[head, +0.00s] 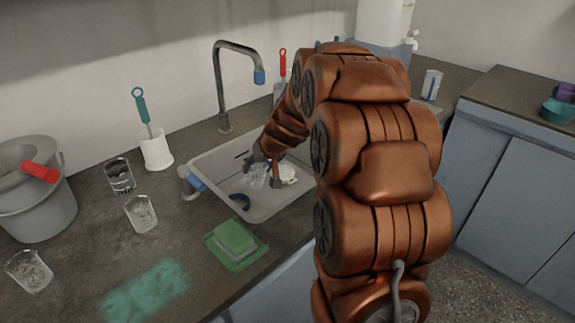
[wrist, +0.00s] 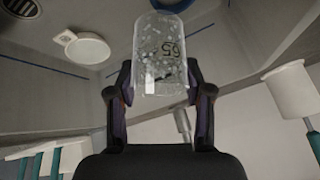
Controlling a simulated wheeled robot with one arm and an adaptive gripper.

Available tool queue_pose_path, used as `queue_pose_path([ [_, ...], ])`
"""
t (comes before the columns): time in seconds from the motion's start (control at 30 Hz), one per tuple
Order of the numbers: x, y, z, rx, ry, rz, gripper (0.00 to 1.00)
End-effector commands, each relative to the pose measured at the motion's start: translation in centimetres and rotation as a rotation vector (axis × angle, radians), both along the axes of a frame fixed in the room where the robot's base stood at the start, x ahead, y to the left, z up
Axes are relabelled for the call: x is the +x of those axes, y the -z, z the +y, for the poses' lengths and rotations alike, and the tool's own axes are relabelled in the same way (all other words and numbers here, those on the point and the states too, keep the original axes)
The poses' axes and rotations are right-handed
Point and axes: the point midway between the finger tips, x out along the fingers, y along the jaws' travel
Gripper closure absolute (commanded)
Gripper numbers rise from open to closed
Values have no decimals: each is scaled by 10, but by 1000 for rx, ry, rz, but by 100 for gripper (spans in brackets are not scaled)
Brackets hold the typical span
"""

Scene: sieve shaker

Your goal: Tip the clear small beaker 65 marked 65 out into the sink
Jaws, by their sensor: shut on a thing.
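The clear small beaker (wrist: 160,48) shows the mark 65 upside down in the wrist view, where the surroundings are also inverted. White specks show in or on its wall. My gripper (wrist: 160,76) is shut on it, one finger on each side. In the head view the beaker (head: 255,176) hangs within the outline of the sink (head: 270,208), and my gripper (head: 263,162) and arm partly cover it. The beaker's tilt and its height above the sink floor are hard to tell. No stream is visible.
Two clear glasses (head: 120,177) (head: 141,214) stand left of the sink, and another (head: 29,271) is farther front-left. A white holder (head: 156,150) and grey bucket (head: 35,205) stand left.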

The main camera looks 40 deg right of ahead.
Motion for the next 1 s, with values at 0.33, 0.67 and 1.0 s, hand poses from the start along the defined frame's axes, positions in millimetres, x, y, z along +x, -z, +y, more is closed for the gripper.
queue_pose_path([
  [0.33, 3, 3, 17, -174, -1, 20, 91],
  [0.67, 3, 7, 23, -239, 0, 31, 91],
  [1.0, 3, 7, 23, -245, 1, 29, 91],
])
